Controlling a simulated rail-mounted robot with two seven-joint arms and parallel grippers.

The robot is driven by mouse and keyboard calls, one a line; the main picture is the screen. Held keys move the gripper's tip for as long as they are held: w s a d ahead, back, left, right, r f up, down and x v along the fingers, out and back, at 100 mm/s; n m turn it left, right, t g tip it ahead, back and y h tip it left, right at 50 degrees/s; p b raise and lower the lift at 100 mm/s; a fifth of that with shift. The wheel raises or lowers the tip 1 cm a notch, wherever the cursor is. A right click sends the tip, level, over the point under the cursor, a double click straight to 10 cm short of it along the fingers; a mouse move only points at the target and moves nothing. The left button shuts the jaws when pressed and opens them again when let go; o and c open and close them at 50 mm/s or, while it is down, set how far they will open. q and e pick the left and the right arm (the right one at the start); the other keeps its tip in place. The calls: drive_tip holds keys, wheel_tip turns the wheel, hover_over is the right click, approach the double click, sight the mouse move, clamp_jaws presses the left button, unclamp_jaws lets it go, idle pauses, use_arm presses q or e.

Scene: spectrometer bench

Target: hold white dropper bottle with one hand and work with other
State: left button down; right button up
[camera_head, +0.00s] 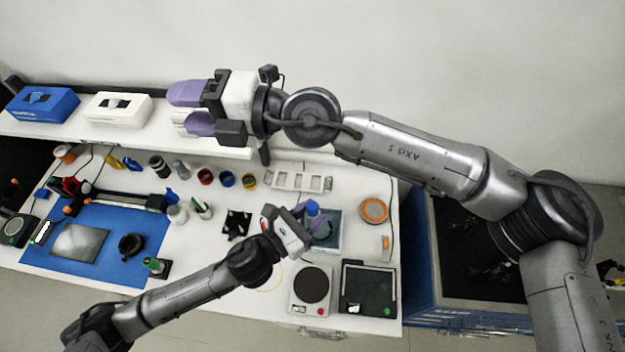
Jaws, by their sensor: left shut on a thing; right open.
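My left gripper (307,216) is over the right part of the bench. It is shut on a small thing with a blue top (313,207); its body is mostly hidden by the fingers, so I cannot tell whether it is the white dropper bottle. My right gripper (182,108) has purple fingers spread open, high up by the shelf, at the upper left of the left gripper. I see nothing held in it. A small white bottle (177,214) and a white bottle with a green tip (203,209) stand mid-bench, apart from both grippers.
A balance (311,288) and a dark-topped device (368,289) stand at the front right. A white rack (299,181) and an orange-rimmed disc (374,210) lie behind. A blue mat (95,268) covers the left. The shelf holds a blue box (42,104) and a white box (117,108).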

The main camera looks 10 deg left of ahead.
wheel_tip(320, 180, down, 7)
drive_tip(key=s+d+n+g+h, duration=0.15)
drive_tip(key=n+h, duration=0.35)
drive_tip(key=n, duration=0.5)
drive_tip(key=n+t+h, duration=0.3)
drive_tip(key=n+h, duration=0.9)
drive_tip(key=n, duration=0.8)
hover_over(312, 206)
drive_tip(key=shift+g, duration=0.25)
drive_tip(key=f, duration=0.9)
drive_tip(key=shift+w+a, duration=0.15)
drive_tip(key=shift+a, duration=0.2)
drive_tip(key=n, duration=0.1)
drive_tip(key=d+n, duration=0.1)
drive_tip(key=shift+n+h, duration=0.4)
drive_tip(key=shift+a+n, duration=0.1)
drive_tip(key=shift+n, duration=1.1)
drive_tip(key=shift+f, duration=0.1)
drive_tip(key=shift+f, duration=3.95)
